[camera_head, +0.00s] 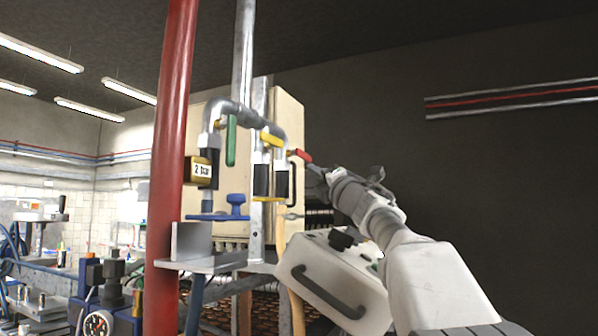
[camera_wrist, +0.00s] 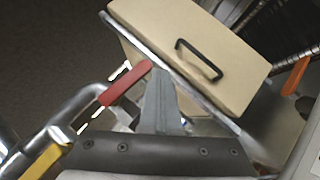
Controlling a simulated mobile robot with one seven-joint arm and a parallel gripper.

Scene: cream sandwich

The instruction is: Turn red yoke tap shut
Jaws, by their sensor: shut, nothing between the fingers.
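The red yoke tap handle (camera_head: 302,155) sits at the right end of the pipe manifold, sticking out toward the right and slightly down. In the wrist view the red handle (camera_wrist: 125,83) runs diagonally, its free end beside my fingertips. My gripper (camera_head: 308,174) is just below and right of the handle in the head view. In the wrist view my gripper (camera_wrist: 158,74) is shut and empty, fingers together. I cannot tell whether a finger touches the handle. The valve body under the handle is partly hidden in the wrist view.
A yellow handle (camera_head: 271,139) and a green handle (camera_head: 231,140) are on the same manifold, to the left. A red column (camera_head: 172,150) stands further left. A beige cabinet (camera_head: 289,105) is behind. A white box (camera_head: 335,270) with a dark handle is below my arm.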

